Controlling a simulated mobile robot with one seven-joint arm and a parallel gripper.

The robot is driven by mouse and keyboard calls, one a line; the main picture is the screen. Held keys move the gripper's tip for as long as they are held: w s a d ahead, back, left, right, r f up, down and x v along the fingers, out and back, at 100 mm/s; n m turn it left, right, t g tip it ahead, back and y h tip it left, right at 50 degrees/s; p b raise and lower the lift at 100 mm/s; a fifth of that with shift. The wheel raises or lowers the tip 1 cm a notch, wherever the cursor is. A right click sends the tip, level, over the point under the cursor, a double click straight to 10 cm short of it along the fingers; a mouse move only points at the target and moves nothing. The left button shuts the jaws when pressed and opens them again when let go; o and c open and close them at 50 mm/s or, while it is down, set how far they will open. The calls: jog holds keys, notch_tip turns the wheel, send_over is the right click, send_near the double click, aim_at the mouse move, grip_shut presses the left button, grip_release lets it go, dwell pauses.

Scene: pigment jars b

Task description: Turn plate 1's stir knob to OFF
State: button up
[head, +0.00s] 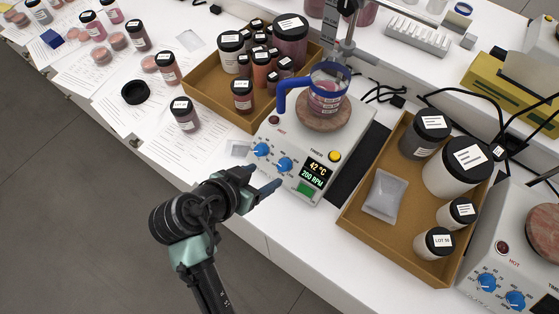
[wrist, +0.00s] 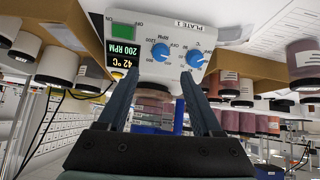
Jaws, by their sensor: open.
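Plate 1 (head: 287,185) is a white hotplate with two blue knobs, a green switch and a display reading 42 °C and 200 RPM. Its stir knob (head: 285,164), the one nearer the display, also shows in the wrist view (wrist: 160,52); its pointer is too small to read. The other knob (head: 261,149) is on its left in the head view. My gripper (head: 262,178) is open and empty in front of the panel. In the wrist view its fingertips (wrist: 158,78) lie either side of the stir knob's line, apart from it.
A blue-handled beaker (head: 327,91) stands on plate 1's round top. A cardboard tray of jars (head: 210,103) stands behind left, another tray (head: 347,218) to the right. A second hotplate (head: 512,262) is at far right. The bench's front edge is near my gripper.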

aim_at(282, 166)
jog(key=p+x, duration=0.1)
jog(key=x, duration=0.8)
jog(key=shift+w+d+f, duration=0.15)
jog(key=shift+w, duration=0.05)
grip_shut()
